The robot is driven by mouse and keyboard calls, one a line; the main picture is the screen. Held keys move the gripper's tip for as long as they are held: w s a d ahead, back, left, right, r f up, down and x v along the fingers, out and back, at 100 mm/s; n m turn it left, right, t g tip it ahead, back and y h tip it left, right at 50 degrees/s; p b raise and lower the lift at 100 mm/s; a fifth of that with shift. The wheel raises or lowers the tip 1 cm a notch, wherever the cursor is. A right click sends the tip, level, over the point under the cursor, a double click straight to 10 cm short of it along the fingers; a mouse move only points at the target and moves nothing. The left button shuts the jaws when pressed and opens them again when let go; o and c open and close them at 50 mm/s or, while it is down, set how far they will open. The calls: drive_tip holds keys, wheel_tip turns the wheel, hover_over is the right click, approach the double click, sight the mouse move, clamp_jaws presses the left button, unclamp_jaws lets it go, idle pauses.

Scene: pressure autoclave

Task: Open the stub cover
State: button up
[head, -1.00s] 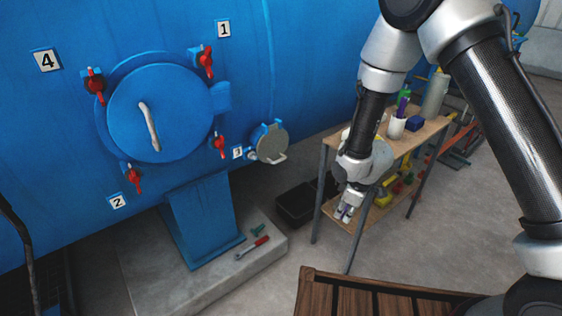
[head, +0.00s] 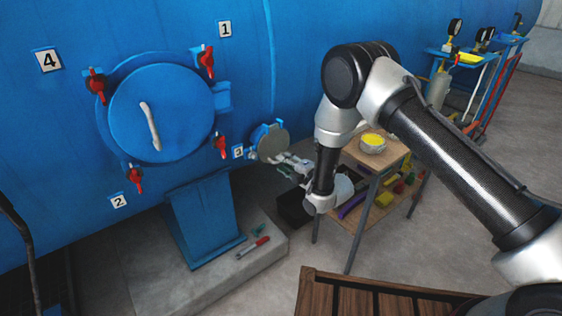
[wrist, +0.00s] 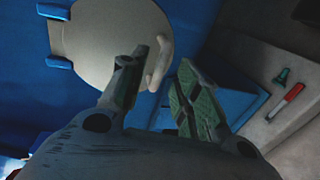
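The stub cover (head: 271,141) is a small round grey-beige disc on the blue vessel wall, right of the large door. In the wrist view the stub cover (wrist: 105,40) fills the upper left, with blue hinge lugs at its left edge. Its pale handle (wrist: 160,62) stands at the right edge of the disc. My gripper (wrist: 160,80) is open, with one finger on each side of the handle's line; contact cannot be told. In the head view my gripper (head: 288,161) is just right of and below the cover, which looks closed.
The large blue door (head: 160,113) with red clamps (head: 207,62) is at the left. A wooden table (head: 392,150) stands behind my arm. A red-handled tool (head: 253,247) lies on the concrete plinth (head: 190,285) below. A dark bin (head: 293,208) sits under the gripper.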

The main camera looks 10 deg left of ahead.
sight(277, 148)
drive_tip(key=shift+x, duration=1.6)
drive_tip(key=shift+s, duration=0.1)
clamp_jaws()
drive_tip(key=shift+d, duration=0.1)
